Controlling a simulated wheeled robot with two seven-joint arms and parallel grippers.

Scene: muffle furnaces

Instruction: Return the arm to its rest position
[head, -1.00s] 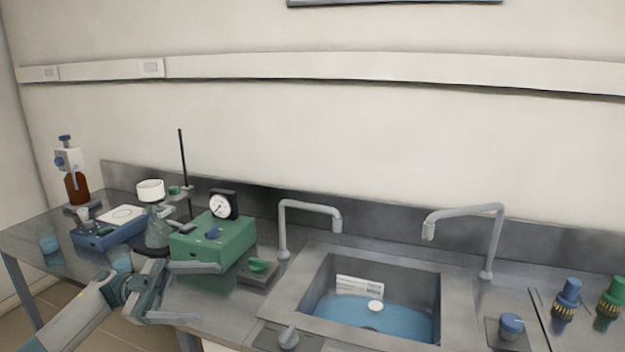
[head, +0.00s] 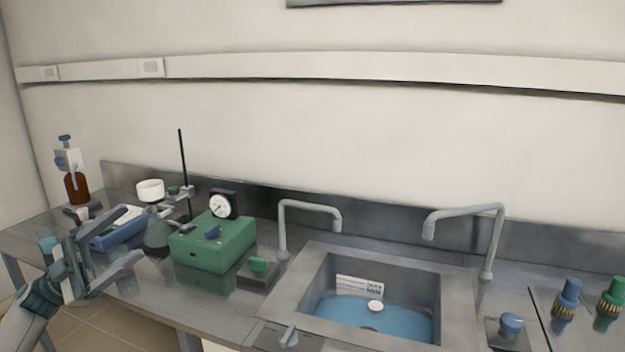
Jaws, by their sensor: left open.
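My left gripper (head: 128,238) is in the lower left of the head view, with its arm coming in from the bottom left corner. Its two fingers are spread apart and nothing is between them. It is in front of the blue device (head: 122,234) and hides part of it. It is left of the green box (head: 214,243) and apart from it. My right gripper is not in view.
A flask (head: 157,235) with a white funnel (head: 150,190) stands by a black rod stand (head: 184,160). A brown bottle (head: 77,188) is at the far left. A sink (head: 330,322) with two taps takes up the middle right.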

